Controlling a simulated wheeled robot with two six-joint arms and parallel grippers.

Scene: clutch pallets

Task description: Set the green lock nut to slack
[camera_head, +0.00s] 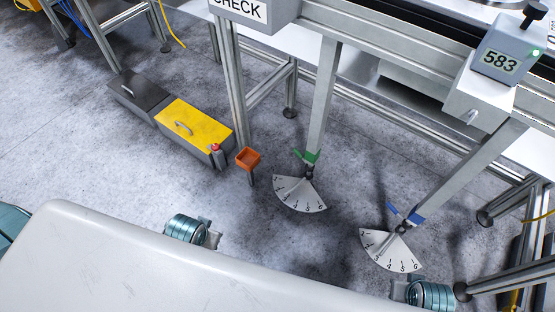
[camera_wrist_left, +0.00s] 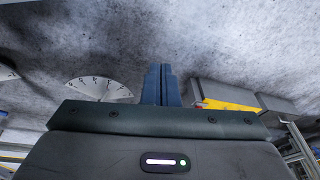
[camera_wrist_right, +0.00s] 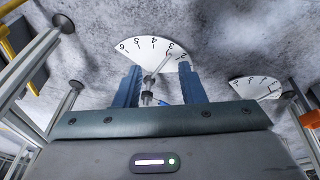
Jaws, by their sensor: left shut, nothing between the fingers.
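The green lock nut (camera_head: 307,157) is a small winged nut at the lower end of a slanted grey post, just above a white numbered dial (camera_head: 300,195). Its exact setting is too small to read. My left gripper (camera_head: 211,238) is left of and nearer than that dial, apart from the nut. In the left wrist view its fingers (camera_wrist_left: 161,72) are shut together and empty. My right gripper (camera_wrist_right: 157,70) is open, with a numbered dial (camera_wrist_right: 150,45) beyond its fingers. The green nut is not visible in either wrist view.
A blue lock nut (camera_head: 406,213) with its own dial (camera_head: 392,252) is on the post to the right. Yellow (camera_head: 195,128) and dark boxes (camera_head: 140,93) lie farther left. A display (camera_head: 500,60) reads 583.

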